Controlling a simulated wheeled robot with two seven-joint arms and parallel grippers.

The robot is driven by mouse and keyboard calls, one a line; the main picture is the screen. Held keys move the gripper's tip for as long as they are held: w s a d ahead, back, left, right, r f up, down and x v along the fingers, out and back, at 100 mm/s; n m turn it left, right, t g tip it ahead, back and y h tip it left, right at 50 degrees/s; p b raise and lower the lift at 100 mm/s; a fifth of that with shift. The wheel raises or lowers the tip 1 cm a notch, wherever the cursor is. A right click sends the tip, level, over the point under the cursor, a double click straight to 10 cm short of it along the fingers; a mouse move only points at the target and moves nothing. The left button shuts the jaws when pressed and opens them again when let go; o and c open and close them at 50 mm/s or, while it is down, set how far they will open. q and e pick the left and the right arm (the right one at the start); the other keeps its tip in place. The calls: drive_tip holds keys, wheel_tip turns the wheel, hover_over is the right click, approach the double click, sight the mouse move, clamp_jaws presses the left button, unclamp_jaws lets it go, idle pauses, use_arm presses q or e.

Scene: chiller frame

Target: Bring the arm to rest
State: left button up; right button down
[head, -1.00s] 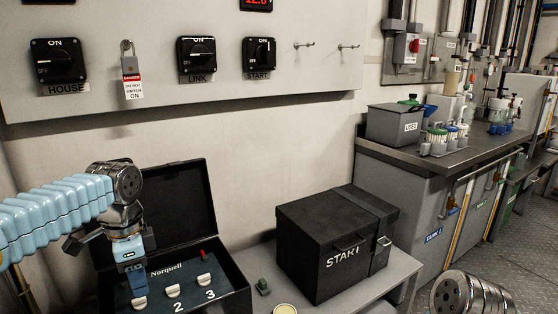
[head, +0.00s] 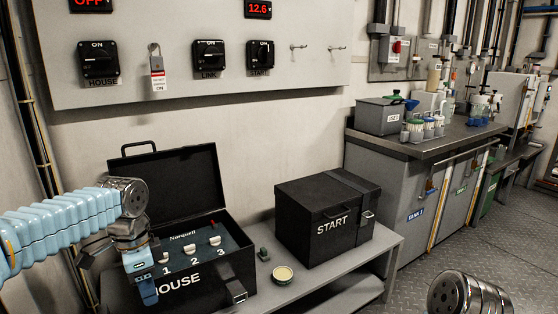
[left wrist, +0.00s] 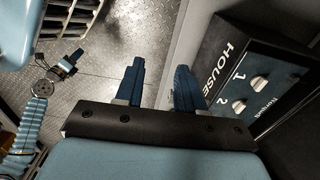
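My left gripper (head: 148,288) hangs fingers down at the left front of the open black HOUSE box (head: 205,285). In the left wrist view its two blue fingers (left wrist: 160,80) stand apart with nothing between them, over the floor and beside the box. The box's panel (head: 180,255) has white knobs numbered 1, 2 and 3 and a red part at its back. Of my right arm, a metal joint (head: 468,295) shows at the lower right. My right gripper (left wrist: 70,63) looks small in the left wrist view; its fingers are unclear.
A shut black START box (head: 318,248) stands on the grey bench (head: 355,255). A round tin (head: 282,274) and a small green piece (head: 264,254) lie between the boxes. The switch panel (head: 200,88) is on the wall above. Bare floor (left wrist: 110,40) lies below the left gripper.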

use_arm(q)
drive_tip(key=d+f+n+h, duration=0.15)
drive_tip(key=d+f, duration=0.25)
drive_tip(key=f, duration=0.5)
drive_tip(key=s+d+f+n+h, duration=0.1)
drive_tip(key=d+f+n, duration=0.15)
drive_tip(key=f, duration=0.55)
drive_tip(key=d+f+n+h, duration=0.1)
drive_tip(key=d+f, duration=0.4)
drive_tip(key=f, duration=0.4)
drive_tip(key=s+d+f+n, duration=0.2)
drive_tip(key=s+f+n, duration=0.2)
drive_tip(key=s+f, duration=0.3)
drive_tip(key=s+d+f+n, duration=0.2)
drive_tip(key=s+f+n, duration=0.2)
drive_tip(key=s+f, duration=0.4)
drive_tip(key=shift+s+d+f+t, duration=0.15)
drive_tip(key=shift+s+d+t, duration=0.15)
drive_tip(key=shift+s+d, duration=0.05)
drive_tip(key=shift+w, duration=0.1)
